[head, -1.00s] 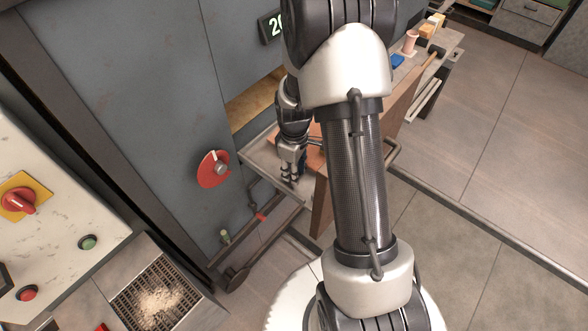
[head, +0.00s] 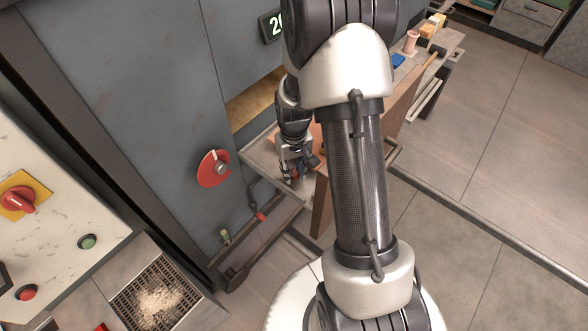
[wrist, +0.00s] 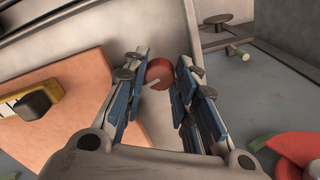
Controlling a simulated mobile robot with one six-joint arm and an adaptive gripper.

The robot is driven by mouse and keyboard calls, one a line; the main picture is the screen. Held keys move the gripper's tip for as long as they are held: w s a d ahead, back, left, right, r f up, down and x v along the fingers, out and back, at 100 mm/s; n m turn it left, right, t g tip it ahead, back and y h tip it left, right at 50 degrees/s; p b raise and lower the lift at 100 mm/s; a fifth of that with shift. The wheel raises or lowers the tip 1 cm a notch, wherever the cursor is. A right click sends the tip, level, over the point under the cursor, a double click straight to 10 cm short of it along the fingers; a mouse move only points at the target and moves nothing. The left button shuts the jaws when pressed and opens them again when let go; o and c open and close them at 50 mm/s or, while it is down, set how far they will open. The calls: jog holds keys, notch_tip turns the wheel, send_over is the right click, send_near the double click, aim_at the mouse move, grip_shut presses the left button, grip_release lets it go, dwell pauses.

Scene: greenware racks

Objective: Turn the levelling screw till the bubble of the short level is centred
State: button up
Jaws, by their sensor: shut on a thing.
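The levelling screw's round red head (wrist: 158,70), with a pale mark on it, shows between the fingers in the wrist view. My gripper (wrist: 167,78) is shut on it, with a blue-padded finger on either side. In the head view my gripper (head: 294,168) is over the end of the metal shelf, partly behind my arm. A yellow bar (wrist: 48,95), which looks like the short level, lies on an orange slab (wrist: 75,65) at the left of the wrist view. A dark block sits over the bar, and I cannot make out a bubble.
A red disc (head: 208,170) is on the grey cabinet left of my gripper. A metal frame with a bar (head: 262,215) runs below it. A green-tipped rod (wrist: 238,52) shows right of the screw. A workbench (head: 447,42) with small items stands at the upper right.

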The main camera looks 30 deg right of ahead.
aim_at(294, 173)
jog(key=shift+m, duration=0.3)
jog(key=o, duration=1)
jog(key=shift+o, duration=0.2)
jog(key=shift+r, duration=0.1)
jog(key=shift+r, duration=3.9)
jog(key=shift+c, duration=0.4)
